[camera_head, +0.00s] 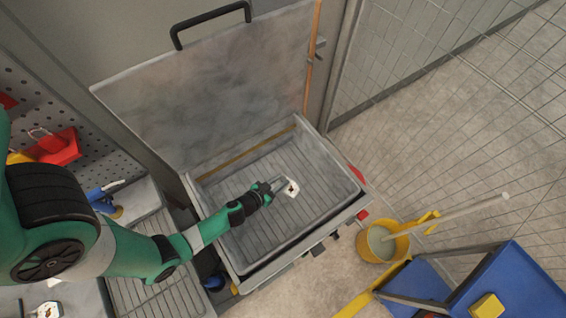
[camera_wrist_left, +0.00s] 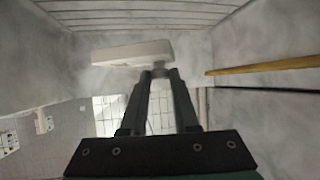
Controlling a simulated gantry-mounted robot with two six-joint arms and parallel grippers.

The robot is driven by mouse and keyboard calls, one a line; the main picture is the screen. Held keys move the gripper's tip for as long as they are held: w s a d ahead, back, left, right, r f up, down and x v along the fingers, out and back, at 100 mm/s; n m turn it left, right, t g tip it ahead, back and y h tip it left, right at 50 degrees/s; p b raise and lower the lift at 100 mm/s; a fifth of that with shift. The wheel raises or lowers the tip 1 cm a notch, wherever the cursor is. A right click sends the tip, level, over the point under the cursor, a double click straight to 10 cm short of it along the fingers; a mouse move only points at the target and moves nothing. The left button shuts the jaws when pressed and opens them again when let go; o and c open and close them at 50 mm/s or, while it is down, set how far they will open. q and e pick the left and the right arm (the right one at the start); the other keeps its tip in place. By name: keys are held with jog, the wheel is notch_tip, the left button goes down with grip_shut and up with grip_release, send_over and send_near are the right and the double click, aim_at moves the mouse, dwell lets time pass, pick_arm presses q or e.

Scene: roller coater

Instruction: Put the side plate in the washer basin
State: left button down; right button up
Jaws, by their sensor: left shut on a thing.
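The side plate (camera_head: 291,188) is a small white piece with a dark hole, inside the outline of the grey washer basin (camera_head: 345,178). My left gripper (camera_head: 279,184) reaches in over the basin from the left and is shut on the plate. In the left wrist view the plate (camera_wrist_left: 125,53) shows edge-on as a pale block at the fingertips of my left gripper (camera_wrist_left: 160,74). I cannot tell whether the plate touches the ribbed basin floor. My right gripper is not in view.
The basin's lid (camera_head: 215,85) stands open behind it. A similar white part (camera_head: 47,310) lies at the lower left. A yellow bucket (camera_head: 382,243) and a blue cart (camera_head: 520,285) stand at the right. The basin floor around the plate is clear.

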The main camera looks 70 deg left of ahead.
aim_at(283, 177)
pick_arm(q)
jog(key=w+a+f+b, duration=0.1)
jog(key=a+f+b, duration=0.1)
jog(key=f+b, duration=0.1)
jog(key=w+a+f+b, duration=0.1)
jog(key=f, duration=0.1)
jog(key=shift+w+a+f, duration=0.15)
jog(key=shift+w+f, duration=0.05)
jog(key=shift+w, duration=0.15)
jog(key=shift+w+a, duration=0.1)
jog(key=f+b, duration=0.2)
jog(key=b, duration=0.1)
jog(key=f+b, duration=0.1)
jog(key=shift+w+a+f, duration=0.3)
jog(key=shift+f, duration=0.1)
jog(key=shift+s+f+b, duration=0.1)
jog(key=shift+f+b, duration=0.1)
jog(key=shift+b, duration=0.15)
jog(key=shift+r, duration=0.15)
jog(key=c, duration=0.7)
grip_release()
jog(key=shift+o, duration=0.2)
